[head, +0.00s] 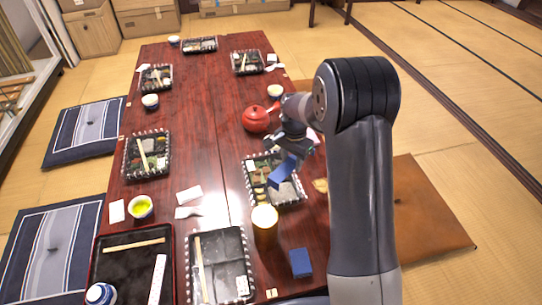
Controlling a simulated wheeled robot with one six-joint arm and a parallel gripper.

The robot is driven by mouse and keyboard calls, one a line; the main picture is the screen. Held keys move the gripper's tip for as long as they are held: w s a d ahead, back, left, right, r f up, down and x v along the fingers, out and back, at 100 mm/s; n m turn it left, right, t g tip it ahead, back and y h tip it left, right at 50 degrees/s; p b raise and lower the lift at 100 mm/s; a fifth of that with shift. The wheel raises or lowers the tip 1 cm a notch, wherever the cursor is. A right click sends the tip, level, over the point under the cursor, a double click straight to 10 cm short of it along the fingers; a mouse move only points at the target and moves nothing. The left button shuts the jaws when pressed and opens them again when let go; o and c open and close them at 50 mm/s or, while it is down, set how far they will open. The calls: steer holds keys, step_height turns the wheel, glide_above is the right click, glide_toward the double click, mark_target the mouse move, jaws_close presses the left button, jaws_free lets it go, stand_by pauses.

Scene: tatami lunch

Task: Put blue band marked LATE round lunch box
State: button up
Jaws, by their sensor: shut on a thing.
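My gripper (292,150) is over the right side of the long table, shut on a blue band (282,174). The band hangs tilted from it, above a lunch box (254,193) with a black-and-white rim and food in it. Band and gripper hide part of that box. I cannot tell whether the band touches the box, and no lettering is legible. Other similar lunch boxes stand along the table, such as one at left (147,155) and an empty-looking one in front (218,265).
A red teapot (255,119) stands just behind the gripper. A yellow-brown cup (265,228) and a blue block (301,262) stand in front of it. A black tray (130,264) lies front left. Floor cushions flank the dark red table (202,125).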

steer(key=shift+w+a+f+m+b, duration=0.5)
steer(key=shift+a+f+m, duration=0.6)
steer(key=shift+f, duration=0.7)
steer(key=shift+w+a+f+m+b, duration=0.55)
steer(key=shift+a+f+m, duration=0.55)
steer(key=shift+f, duration=0.75)
steer(key=shift+w+a+f+m+b, duration=0.35)
steer(key=shift+w+a+f+m, duration=0.4)
steer(key=shift+f+m, duration=0.8)
steer(key=shift+s+a+f+n+b, duration=0.15)
steer(key=shift+f+n+b, duration=0.2)
steer(key=shift+f, duration=0.7)
steer(key=o, duration=1.3)
step_height(320, 180, up, 8)
steer(key=p, duration=0.5)
